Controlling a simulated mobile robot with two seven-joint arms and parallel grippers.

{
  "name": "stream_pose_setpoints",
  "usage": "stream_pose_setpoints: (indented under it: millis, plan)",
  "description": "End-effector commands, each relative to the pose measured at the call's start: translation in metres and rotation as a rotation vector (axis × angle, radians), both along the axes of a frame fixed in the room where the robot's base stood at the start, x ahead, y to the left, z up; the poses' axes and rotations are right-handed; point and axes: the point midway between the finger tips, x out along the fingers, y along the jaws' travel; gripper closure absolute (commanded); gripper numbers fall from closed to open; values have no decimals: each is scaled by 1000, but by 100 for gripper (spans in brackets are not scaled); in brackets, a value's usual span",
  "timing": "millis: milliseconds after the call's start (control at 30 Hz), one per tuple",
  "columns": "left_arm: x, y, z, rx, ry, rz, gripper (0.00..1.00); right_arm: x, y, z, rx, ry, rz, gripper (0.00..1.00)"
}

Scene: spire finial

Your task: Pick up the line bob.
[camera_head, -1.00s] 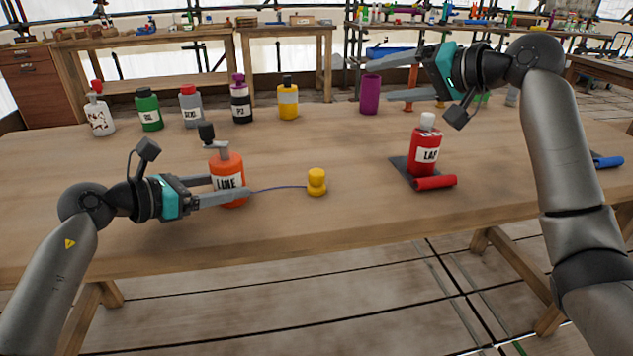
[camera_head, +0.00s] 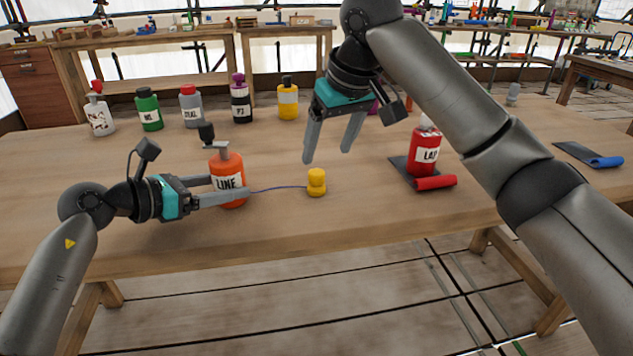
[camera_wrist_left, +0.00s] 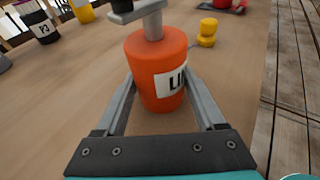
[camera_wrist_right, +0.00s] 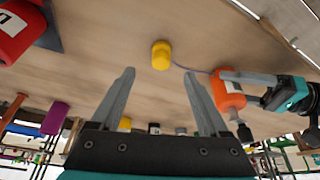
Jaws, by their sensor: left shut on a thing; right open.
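The line bob is a small yellow knobbed piece (camera_head: 316,183) standing on the table, right of the orange LINE bottle (camera_head: 228,182). A thin blue line runs from the bottle to the bob. The bob also shows in the left wrist view (camera_wrist_left: 207,33) and the right wrist view (camera_wrist_right: 161,55). My left gripper (camera_head: 232,187) is shut on the orange bottle, one finger on each side of it, as the left wrist view shows. My right gripper (camera_head: 327,157) is open and empty, fingers pointing down, above and behind the bob, apart from it.
A red LAP bottle (camera_head: 424,150) stands on a dark mat with a red roll (camera_head: 435,182) at the right. Several bottles, including a yellow one (camera_head: 288,98), line the back left. A blue roll (camera_head: 606,162) lies far right. The table in front of the bob is clear.

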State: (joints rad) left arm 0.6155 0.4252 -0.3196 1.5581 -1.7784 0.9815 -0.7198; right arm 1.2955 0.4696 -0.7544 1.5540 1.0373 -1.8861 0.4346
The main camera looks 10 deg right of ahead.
Motion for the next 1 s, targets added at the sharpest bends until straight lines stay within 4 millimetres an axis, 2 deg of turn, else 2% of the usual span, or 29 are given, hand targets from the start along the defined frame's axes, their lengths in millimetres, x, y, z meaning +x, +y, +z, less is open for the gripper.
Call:
stream_pose_setpoints:
  millis: [100,367,667,967,1000]
  plan:
    - [0,0,0,1,1,0,60,7,3,-20,1,3,0,21]
    - [0,0,0,1,1,0,60,16,6,-39,4,0,-1,21]
    - [0,0,0,1,1,0,60,33,14,-76,3,1,-2,21]
    - [0,0,0,1,1,0,60,36,15,-80,4,-2,-1,21]
    - [0,0,0,1,1,0,60,36,15,-80,4,-2,-1,25]
